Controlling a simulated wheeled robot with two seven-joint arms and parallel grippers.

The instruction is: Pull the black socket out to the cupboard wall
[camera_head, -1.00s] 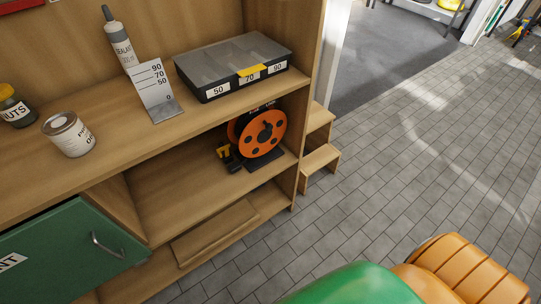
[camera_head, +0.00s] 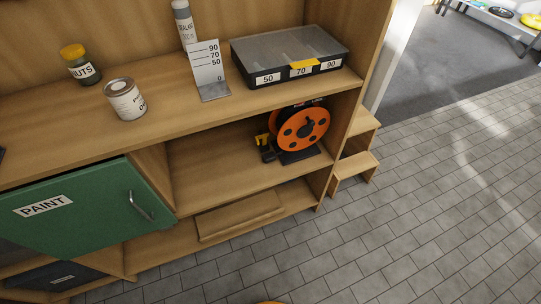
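An orange cable reel (camera_head: 303,129) with a black hub and dark stand is on the middle shelf of the open cupboard compartment, near its right wall (camera_head: 345,125). A small black and yellow piece (camera_head: 265,146) sits just left of the reel. It may be the black socket, but it is too small to tell, and no cable can be made out. Neither of my grippers is in view.
A grey organizer case (camera_head: 290,58), a scale plate (camera_head: 208,70), a white can (camera_head: 125,98) and a NUTS jar (camera_head: 80,65) stand on the worktop. A green PAINT door (camera_head: 85,212) is at left. Wooden steps (camera_head: 356,160) stand right of the cupboard.

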